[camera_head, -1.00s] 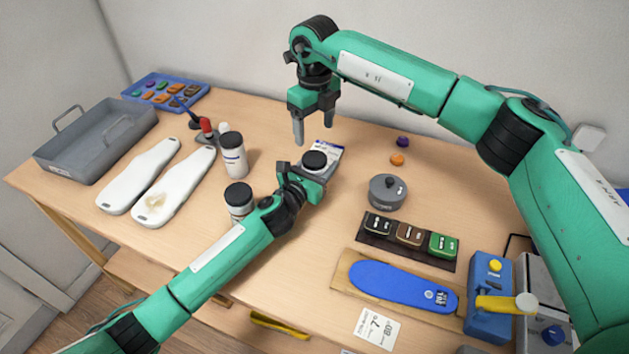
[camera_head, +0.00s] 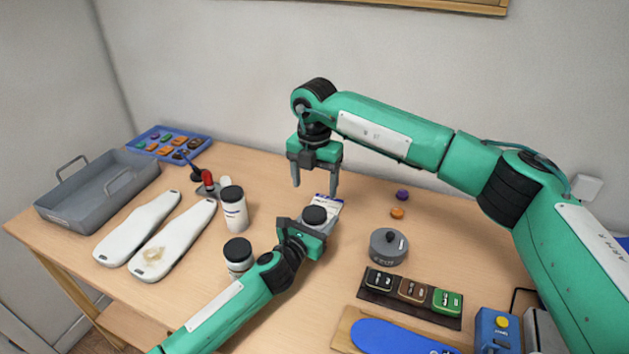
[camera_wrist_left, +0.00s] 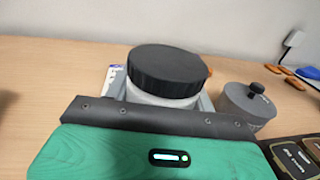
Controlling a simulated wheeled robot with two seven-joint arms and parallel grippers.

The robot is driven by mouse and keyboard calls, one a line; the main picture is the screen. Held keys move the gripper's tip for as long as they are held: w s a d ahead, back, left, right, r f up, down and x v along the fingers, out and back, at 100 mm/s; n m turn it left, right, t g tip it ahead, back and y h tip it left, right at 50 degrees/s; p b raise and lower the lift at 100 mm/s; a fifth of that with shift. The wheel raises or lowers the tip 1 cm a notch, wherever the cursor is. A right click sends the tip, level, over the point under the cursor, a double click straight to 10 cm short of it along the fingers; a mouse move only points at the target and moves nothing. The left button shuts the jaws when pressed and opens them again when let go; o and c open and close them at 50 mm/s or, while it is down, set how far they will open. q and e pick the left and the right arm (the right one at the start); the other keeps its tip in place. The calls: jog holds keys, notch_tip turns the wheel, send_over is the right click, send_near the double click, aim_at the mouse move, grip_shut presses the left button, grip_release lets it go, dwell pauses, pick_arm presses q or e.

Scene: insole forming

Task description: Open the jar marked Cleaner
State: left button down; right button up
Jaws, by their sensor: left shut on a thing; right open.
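A white jar (camera_wrist_left: 160,95) with a ribbed black lid (camera_head: 314,215) stands upright between the jaws of my left gripper (camera_head: 315,226). The lid is on the jar. The wrist view shows the lid (camera_wrist_left: 166,67) rising above the jaws; any lettering on this jar is hidden. My right gripper (camera_head: 316,187) is open and empty, pointing down above and slightly behind the lid. Two other white jars with black lids, a taller one (camera_head: 235,212) and a shorter one (camera_head: 238,257), stand to the left; their labels are too small to read.
A white card with blue print (camera_head: 330,203) lies behind the held jar. White insole shapes (camera_head: 172,242) and a grey tray (camera_head: 70,207) lie left. Colored blocks (camera_head: 412,291) sit front right.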

aim_at(315, 213)
jog(key=m, duration=0.6)
jog(key=shift+m, duration=0.3)
jog(key=m, duration=0.6)
jog(key=shift+f, duration=4)
